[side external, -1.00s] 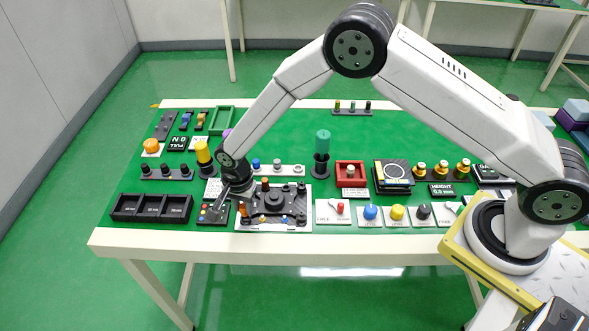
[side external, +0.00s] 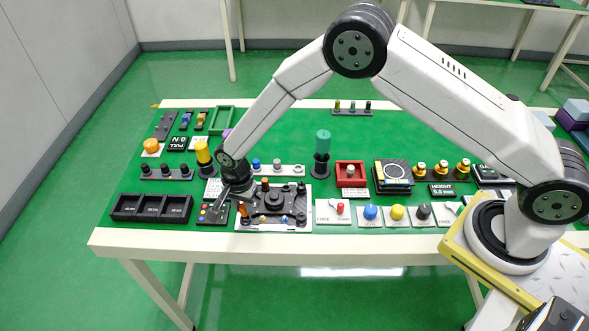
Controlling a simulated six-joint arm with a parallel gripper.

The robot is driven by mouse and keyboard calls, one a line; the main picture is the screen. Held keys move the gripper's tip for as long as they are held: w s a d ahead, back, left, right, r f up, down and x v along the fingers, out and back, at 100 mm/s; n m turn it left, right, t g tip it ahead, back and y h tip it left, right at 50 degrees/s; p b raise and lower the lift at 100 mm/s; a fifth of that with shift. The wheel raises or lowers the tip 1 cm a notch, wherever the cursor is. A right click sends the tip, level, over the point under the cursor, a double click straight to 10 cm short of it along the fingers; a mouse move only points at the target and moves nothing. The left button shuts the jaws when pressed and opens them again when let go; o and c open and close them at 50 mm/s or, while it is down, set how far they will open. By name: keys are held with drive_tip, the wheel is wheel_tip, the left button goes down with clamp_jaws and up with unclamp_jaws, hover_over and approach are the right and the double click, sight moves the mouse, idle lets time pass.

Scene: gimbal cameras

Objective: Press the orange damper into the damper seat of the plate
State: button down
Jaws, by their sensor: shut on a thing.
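The plate (side external: 300,223) lies near the front edge of the table, a light board carrying a dark fixture with several posts and knobs. My gripper (side external: 241,201) points down over the plate's left end. It is shut on a small orange piece, seemingly the orange damper (side external: 243,210), which shows just below the fingers. The fingertips are small and dark, so the exact grip is hard to see. I cannot tell whether the damper touches its seat, as the seat is not distinguishable here. Another orange-brown post (side external: 265,184) stands at the back of the fixture.
A black three-bin tray (side external: 150,208) stands to the left, with a small dark panel (side external: 212,214) between it and the plate. Several knob cards, including a blue knob (side external: 370,212), line the front to the right. A yellow cylinder (side external: 203,154) stands close behind my wrist.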

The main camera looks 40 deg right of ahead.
sight(243, 206)
drive_tip(key=shift+f, duration=0.95)
drive_tip(key=shift+c, duration=1.9)
unclamp_jaws()
drive_tip(key=shift+r, duration=0.2)
drive_tip(key=shift+r, duration=3.75)
